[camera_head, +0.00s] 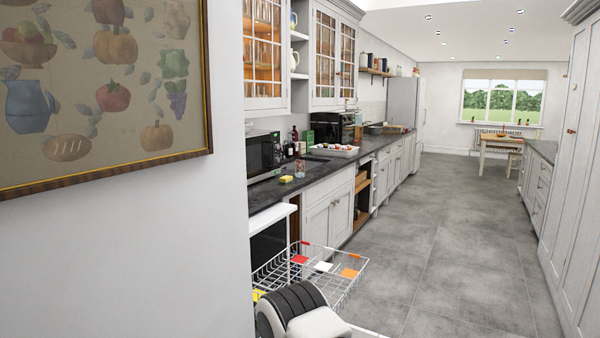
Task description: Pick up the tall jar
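I cannot pick out the tall jar for certain. A small clear, pinkish glass or jar (300,169) stands on the dark counter, just right of a yellow sponge-like block (286,179). Dark bottles (295,135) stand further back beside the microwave. The near glazed cabinet (248,50) has closed doors, and glassware shows dimly behind its panes. A second glazed cabinet (312,60) hangs further along. Neither gripper shows in this view.
A picture wall (160,240) fills the left side. A white wire rack (345,290) with red, white and orange items juts out low in front. The microwave (262,155) and a white tray (333,152) occupy the counter. The grey floor (440,260) is open to the right.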

